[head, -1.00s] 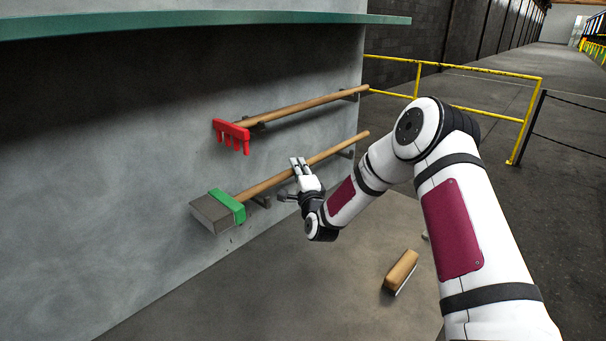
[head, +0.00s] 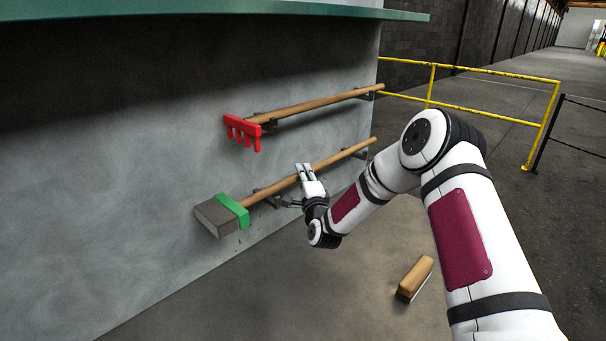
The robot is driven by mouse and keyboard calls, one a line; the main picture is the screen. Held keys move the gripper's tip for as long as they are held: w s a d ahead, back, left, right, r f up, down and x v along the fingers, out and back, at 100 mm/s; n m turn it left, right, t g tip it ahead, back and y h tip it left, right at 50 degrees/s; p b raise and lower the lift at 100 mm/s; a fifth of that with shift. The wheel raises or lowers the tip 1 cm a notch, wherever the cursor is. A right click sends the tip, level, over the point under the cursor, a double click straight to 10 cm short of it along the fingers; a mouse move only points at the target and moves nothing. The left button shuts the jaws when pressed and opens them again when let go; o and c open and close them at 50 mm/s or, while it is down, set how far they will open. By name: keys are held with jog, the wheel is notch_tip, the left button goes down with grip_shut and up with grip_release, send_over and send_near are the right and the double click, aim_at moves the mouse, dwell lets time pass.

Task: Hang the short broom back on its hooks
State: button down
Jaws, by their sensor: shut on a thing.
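The short broom, with a wooden handle (head: 335,158) and a grey head with a green band (head: 226,213), lies along the grey wall, its head at the lower left and its handle rising to the right. My gripper (head: 304,172) is shut on the broom handle near its middle. Dark lower hooks show beneath the handle, one (head: 274,199) left of my gripper and one (head: 361,154) near the handle's right end. I cannot tell whether the handle rests on them or is held just above.
A red rake (head: 243,131) with a wooden handle hangs on upper hooks above the broom. A green shelf edge (head: 300,15) runs overhead. A brush with a wooden back (head: 415,276) lies on the floor. Yellow railing (head: 480,110) stands behind at the right.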

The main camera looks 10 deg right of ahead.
jog(key=shift+f, duration=0.65)
dwell(0.7)
jog(key=c, duration=1.4)
grip_release()
jog(key=shift+o, duration=0.2)
jog(key=shift+f, duration=0.1)
jog(key=shift+s, duration=0.1)
jog(key=s+f, duration=0.2)
jog(key=s, duration=0.9)
jog(key=s+d+r+n+g, duration=0.1)
jog(key=s+r+n+g, duration=0.8)
jog(key=r+n, duration=0.5)
jog(key=s+d+r+n+g, duration=0.2)
jog(key=s+r, duration=0.1)
jog(key=s, duration=1.3)
jog(key=s+d+r+n+g+h, duration=0.1)
jog(key=s+d+r+n+g, duration=0.1)
jog(key=s, duration=1.4)
jog(key=shift+d+r+g, duration=0.3)
jog(key=shift+r+g, duration=0.2)
jog(key=shift+r, duration=0.15)
